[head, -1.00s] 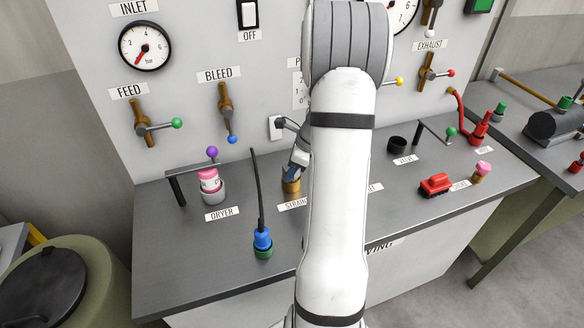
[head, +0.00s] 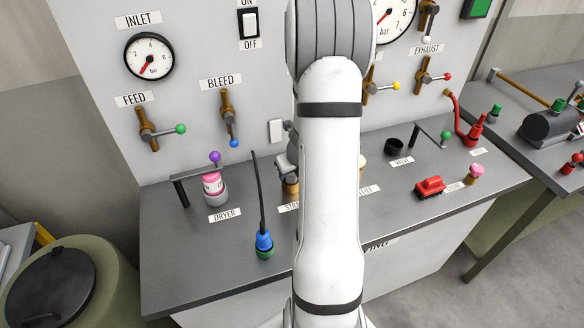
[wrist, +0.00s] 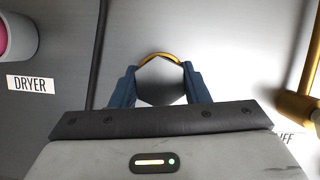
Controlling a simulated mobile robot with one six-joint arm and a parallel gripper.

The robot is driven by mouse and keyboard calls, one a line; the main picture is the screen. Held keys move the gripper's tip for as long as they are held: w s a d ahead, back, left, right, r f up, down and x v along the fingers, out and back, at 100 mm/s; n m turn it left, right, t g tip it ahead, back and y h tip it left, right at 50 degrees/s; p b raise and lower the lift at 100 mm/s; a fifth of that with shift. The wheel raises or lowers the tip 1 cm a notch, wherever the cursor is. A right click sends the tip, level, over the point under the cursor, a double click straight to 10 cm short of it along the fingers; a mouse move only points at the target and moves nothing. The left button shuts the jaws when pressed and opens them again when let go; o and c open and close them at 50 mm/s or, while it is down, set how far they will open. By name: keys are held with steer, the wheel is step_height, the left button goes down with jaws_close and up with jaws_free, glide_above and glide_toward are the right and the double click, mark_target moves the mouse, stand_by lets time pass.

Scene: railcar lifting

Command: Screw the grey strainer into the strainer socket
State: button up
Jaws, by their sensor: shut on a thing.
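My gripper (wrist: 160,88) is shut on the grey strainer (wrist: 162,80), whose hexagonal top sits between the two blue fingers in the wrist view. The brass strainer socket (wrist: 158,55) shows as a thin rim behind the strainer. In the head view the brass socket (head: 290,186) stands on the bench directly below my gripper (head: 289,172). My arm hides much of the area, and the strainer itself cannot be made out there. How deep the strainer sits in the socket cannot be told.
Left of the socket are a black stalk with a blue and green base (head: 263,243) and the dryer (head: 214,189) with its pink top. A brass fitting (wrist: 300,105) is close on the right in the wrist view. The front bench strip is mostly clear.

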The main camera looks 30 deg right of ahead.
steer(key=m+h+p, duration=0.1)
steer(key=m, duration=0.1)
steer(key=m+p, duration=0.1)
steer(key=m, duration=0.1)
steer(key=shift+m+g+h, duration=0.3)
steer(key=shift+m+h, duration=0.1)
steer(key=o, duration=0.8)
